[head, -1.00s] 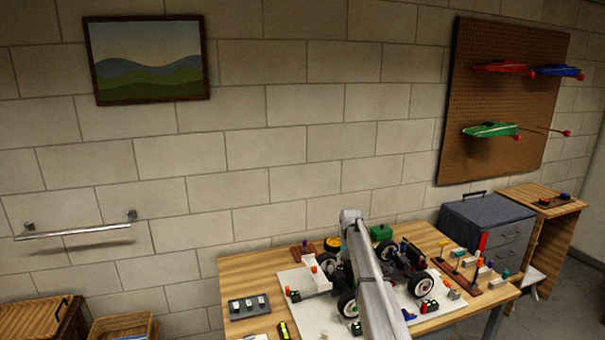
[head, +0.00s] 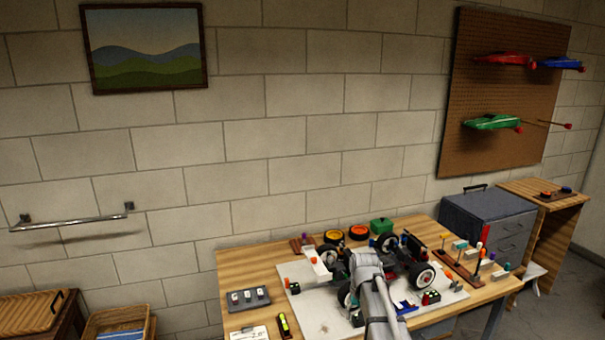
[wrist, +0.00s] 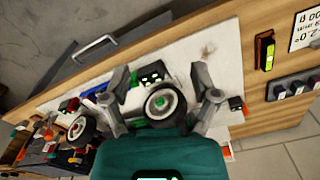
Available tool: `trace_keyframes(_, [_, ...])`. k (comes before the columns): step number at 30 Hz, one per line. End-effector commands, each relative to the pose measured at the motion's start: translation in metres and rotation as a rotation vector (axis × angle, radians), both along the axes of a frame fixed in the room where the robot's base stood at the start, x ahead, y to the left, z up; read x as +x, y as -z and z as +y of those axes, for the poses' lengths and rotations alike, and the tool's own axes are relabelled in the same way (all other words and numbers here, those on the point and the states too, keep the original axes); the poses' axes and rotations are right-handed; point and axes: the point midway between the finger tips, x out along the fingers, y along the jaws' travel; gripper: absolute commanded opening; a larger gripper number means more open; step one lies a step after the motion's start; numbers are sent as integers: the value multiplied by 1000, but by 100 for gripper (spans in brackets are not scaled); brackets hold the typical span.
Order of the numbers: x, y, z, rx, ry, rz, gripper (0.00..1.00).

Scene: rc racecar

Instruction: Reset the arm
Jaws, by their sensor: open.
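My arm reaches over the workbench (head: 245,262) in the head view and hides part of the RC car chassis (head: 408,262). The fingertips are hidden there. In the wrist view my gripper (wrist: 168,82) is open, its two grey fingers spread to either side of a black wheel with a white rim (wrist: 162,104). I cannot tell whether a finger touches the wheel. Nothing is clearly held. A second wheel (wrist: 82,131) shows at the left of the wrist view. The chassis stands on a pale mat (head: 318,316).
A grey switch box (head: 248,298), a paper label (head: 250,332) and a yellow-black tool (head: 284,324) lie left on the bench. Small coloured parts crowd the right. Above is open air before the wall.

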Motion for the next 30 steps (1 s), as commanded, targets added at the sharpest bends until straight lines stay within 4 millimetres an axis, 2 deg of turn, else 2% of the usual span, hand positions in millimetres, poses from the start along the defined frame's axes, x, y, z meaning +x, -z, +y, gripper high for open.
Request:
trace_keyframes(1, [-33,8,0,0,-11,0,77])
trace_keyframes(6, [-102,19,0,0,-53,0,77])
trace_keyframes(9, [-135,24,-1,0,-72,0,77])
trace_keyframes(12, [-158,28,-1,0,-88,0,77])
trace_keyframes(15, [-171,30,0,0,-97,0,77])
trace_keyframes(18, [-176,30,-1,0,-102,0,77])
trace_keyframes(30, [-175,30,0,0,-103,0,77])
